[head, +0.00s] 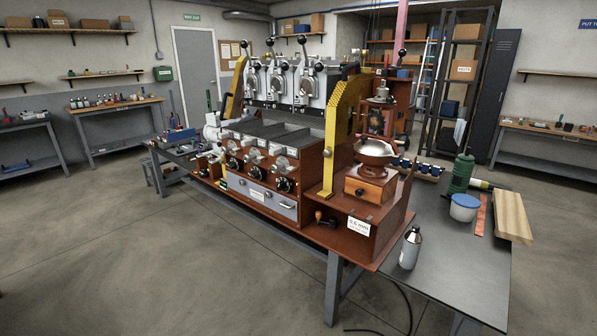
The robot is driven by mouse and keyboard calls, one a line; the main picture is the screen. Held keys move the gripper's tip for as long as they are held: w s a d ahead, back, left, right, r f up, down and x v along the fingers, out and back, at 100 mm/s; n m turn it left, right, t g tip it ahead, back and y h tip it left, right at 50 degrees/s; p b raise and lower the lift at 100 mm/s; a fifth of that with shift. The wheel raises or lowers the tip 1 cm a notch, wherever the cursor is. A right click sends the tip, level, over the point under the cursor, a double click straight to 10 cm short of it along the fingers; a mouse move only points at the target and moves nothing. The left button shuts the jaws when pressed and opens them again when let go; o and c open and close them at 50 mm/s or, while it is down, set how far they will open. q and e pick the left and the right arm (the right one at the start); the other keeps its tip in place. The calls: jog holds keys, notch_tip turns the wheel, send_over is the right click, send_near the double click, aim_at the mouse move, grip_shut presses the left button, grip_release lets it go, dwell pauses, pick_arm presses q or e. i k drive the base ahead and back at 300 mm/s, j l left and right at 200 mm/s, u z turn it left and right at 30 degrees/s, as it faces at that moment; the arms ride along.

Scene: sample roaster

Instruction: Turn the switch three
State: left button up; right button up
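The sample roaster (318,190) is a reddish wood machine with yellow arched end pieces, standing on a workbench in the middle of the view. Along its lower front is a row of dark round knobs: a left knob (232,163), a middle knob (251,172) and a right knob (284,186). Silver fittings sit just above them. I cannot read any numbers by the knobs, so I cannot tell which one is switch three, nor how they are turned. Neither of my grippers is in view.
A grey drawer front (265,199) is below the knobs. A silver bottle (410,248), a white tub with blue lid (464,207), a green bottle (461,173) and a wood block (512,217) stand at the bench's right. The floor in front is clear.

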aim_at(281, 185)
jog(key=j, duration=0.45)
jog(key=i+j+u, duration=0.1)
jog(key=j, duration=0.35)
jog(key=i+j+u, duration=0.1)
jog(key=j, duration=0.3)
